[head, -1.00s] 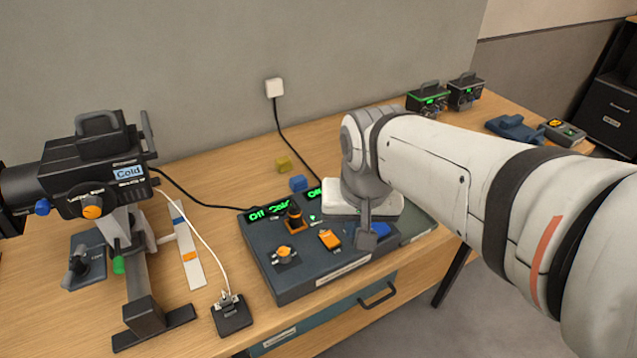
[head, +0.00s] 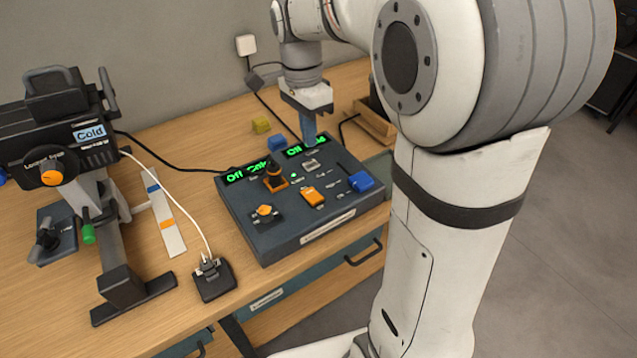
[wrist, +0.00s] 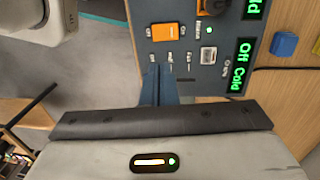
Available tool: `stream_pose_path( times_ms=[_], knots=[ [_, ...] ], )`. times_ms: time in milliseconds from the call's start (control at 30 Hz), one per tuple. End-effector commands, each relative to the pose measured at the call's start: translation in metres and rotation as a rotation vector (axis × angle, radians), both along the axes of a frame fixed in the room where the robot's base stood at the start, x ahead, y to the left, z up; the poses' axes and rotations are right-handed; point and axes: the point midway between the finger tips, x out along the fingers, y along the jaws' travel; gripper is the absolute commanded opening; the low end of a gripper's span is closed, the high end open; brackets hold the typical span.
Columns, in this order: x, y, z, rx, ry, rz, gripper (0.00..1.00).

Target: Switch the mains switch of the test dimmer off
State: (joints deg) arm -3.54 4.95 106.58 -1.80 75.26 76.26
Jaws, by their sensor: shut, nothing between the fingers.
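The test dimmer looks to be the dark control box (head: 290,222) on the bench, with green displays (head: 308,145) along its back edge; the left one reads "Off Cold". An orange rocker switch (head: 313,196) sits mid-panel, likely the mains switch; its position is too small to read. In the wrist view the orange rocker (wrist: 165,32) lies ahead of the fingers. My gripper (head: 310,138) is shut and empty, pointing down over the back right of the box, by the right display. Its blue-grey fingers (wrist: 160,85) show in the wrist view; contact with the panel cannot be told.
On the box are a black-and-orange lever (head: 274,175), an orange knob (head: 265,211) and a blue knob (head: 361,181). A small plug box (head: 213,280) lies in front. Blue (head: 277,143) and yellow (head: 261,126) blocks lie behind.

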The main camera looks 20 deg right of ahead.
Motion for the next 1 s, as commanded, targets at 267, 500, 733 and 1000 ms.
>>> stream_pose_path(
  times_ms=[267, 500, 733, 1000],
  knots=[
    [-0.005, -0.002, -0.033, 0.000, 0.005, 0.001, 0.00],
    [-0.011, -0.003, -0.085, 0.000, 0.005, 0.001, 0.00],
    [-0.015, -0.005, -0.123, 0.000, 0.003, 0.002, 0.00],
    [-0.017, -0.005, -0.139, 0.000, 0.001, 0.002, 0.00]
  ],
)
